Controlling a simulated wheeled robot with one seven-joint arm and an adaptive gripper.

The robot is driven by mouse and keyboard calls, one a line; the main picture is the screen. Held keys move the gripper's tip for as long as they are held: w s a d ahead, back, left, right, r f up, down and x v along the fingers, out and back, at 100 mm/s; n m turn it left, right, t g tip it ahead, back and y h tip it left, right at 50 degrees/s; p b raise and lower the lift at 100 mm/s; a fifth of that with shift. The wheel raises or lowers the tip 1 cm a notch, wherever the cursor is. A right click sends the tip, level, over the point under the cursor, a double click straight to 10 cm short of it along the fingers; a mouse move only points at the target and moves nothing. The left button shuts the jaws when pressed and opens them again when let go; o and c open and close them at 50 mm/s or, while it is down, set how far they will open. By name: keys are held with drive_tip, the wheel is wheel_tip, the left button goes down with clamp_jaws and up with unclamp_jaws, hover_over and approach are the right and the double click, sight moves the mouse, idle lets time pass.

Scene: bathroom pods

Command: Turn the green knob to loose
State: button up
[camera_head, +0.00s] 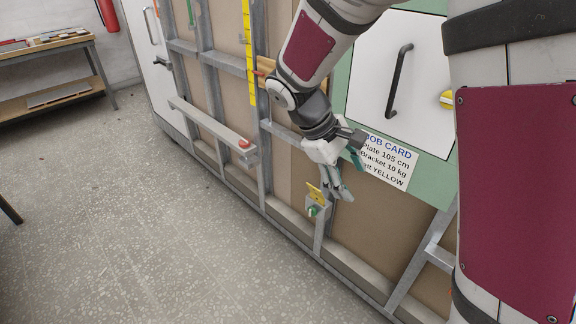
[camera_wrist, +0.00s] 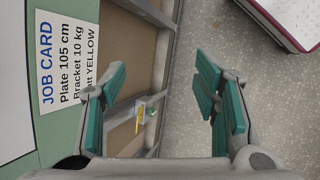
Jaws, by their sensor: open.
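The green knob (camera_head: 313,211) sits low on a small grey bracket on the metal frame, just below a yellow tag (camera_head: 314,192). It is small, and I cannot tell how it is turned. The knob (camera_wrist: 151,112) also shows in the wrist view, with the yellow tag (camera_wrist: 139,123) beside it. My gripper (camera_head: 343,180) is above and to the right of the knob in the head view, apart from it. In the wrist view my gripper (camera_wrist: 163,95) has its green-padded fingers wide apart, with the knob seen farther off between them. Nothing is held.
A job card (camera_head: 388,160) is on the green panel beside my gripper. A white door with a black handle (camera_head: 399,80) is above it. A rail with a red button (camera_head: 244,143) juts from the frame at left. A workbench (camera_head: 50,70) stands far left; the floor between is clear.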

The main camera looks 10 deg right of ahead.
drive_tip(key=w+a+f+n+t+h+b, duration=0.1)
drive_tip(key=w+a+f+n+h+b, duration=0.2)
drive_tip(key=f, duration=0.4)
drive_tip(key=w+f+n+h+b, duration=0.1)
drive_tip(key=w+f+n+b, duration=0.1)
drive_tip(key=w+f, duration=0.45)
drive_tip(key=w+a+f+n+t+h+b, duration=0.1)
drive_tip(key=w+a+f+n+h+b, duration=0.15)
drive_tip(key=f, duration=0.65)
drive_tip(key=n+t+h+b, duration=0.2)
drive_tip(key=n+t+b, duration=0.5)
drive_tip(key=n+t, duration=0.25)
approach(309, 214)
drive_tip(key=shift+g, duration=0.25)
drive_tip(key=b+x, duration=0.1)
drive_tip(key=x, duration=0.2)
drive_tip(key=b+x, duration=0.1)
drive_tip(key=x, duration=0.2)
drive_tip(key=b+x, duration=0.1)
drive_tip(key=x, duration=0.2)
drive_tip(key=shift+w+d+r, duration=0.2)
drive_tip(key=shift+r, duration=0.1)
drive_tip(key=c, duration=1.2)
